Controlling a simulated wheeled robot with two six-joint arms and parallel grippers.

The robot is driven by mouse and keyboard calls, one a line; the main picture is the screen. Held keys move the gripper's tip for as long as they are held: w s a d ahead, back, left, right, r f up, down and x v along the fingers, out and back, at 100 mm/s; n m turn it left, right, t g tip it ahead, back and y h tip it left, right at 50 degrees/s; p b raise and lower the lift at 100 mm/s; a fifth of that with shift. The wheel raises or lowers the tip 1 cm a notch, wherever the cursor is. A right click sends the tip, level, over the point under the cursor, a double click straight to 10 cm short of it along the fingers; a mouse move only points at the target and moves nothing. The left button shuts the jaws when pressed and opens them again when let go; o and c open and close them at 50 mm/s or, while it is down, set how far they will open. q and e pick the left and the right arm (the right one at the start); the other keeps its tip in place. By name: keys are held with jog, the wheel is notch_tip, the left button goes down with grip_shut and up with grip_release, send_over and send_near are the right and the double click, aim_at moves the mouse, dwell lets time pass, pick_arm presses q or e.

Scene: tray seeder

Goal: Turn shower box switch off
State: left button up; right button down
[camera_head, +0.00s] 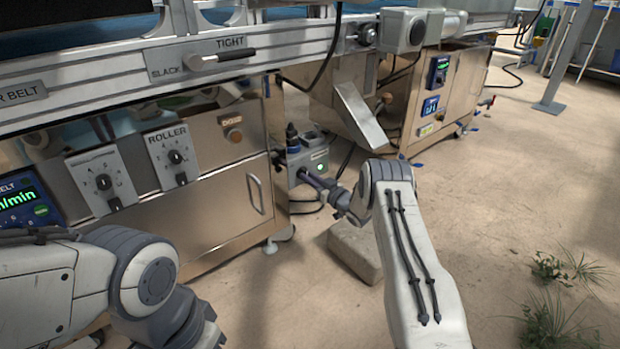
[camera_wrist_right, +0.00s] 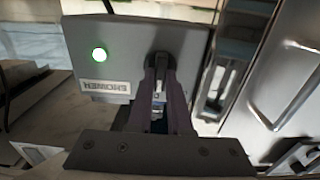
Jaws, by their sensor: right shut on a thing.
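The shower box (camera_head: 318,157) is a small grey box beside the steel cabinet in the head view. Its green lamp is lit. In the right wrist view the box (camera_wrist_right: 190,42) shows the lit green lamp (camera_wrist_right: 99,55) and an upside-down SHOWER label (camera_wrist_right: 108,87). My right gripper (camera_head: 305,175) reaches the front of the box. In the wrist view its fingers (camera_wrist_right: 159,80) are shut on the dark switch (camera_wrist_right: 159,60), which they largely hide, so its exact setting is unclear. My left arm shows at lower left, but its gripper is out of view.
The steel cabinet (camera_head: 232,205) with ROLLER knob panel (camera_head: 172,155) stands left of the box. A metal chute (camera_head: 360,115) and second cabinet (camera_head: 455,85) stand behind. A stone-like block (camera_head: 355,250) lies on the floor below my right arm. The floor at right is mostly open, with grassy plants (camera_head: 550,268).

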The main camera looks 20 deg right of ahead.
jog(key=shift+n, duration=0.3)
jog(key=n, duration=0.3)
jog(key=n+p, duration=0.1)
jog(key=n, duration=0.3)
jog(key=n+p, duration=0.1)
jog(key=n, duration=0.3)
jog(key=shift+s+a+f, duration=0.1)
jog(key=shift+f, duration=0.15)
jog(key=shift+n, duration=0.3)
jog(key=c, duration=0.8)
grip_release()
jog(key=shift+c, duration=0.2)
jog(key=shift+r, duration=0.1)
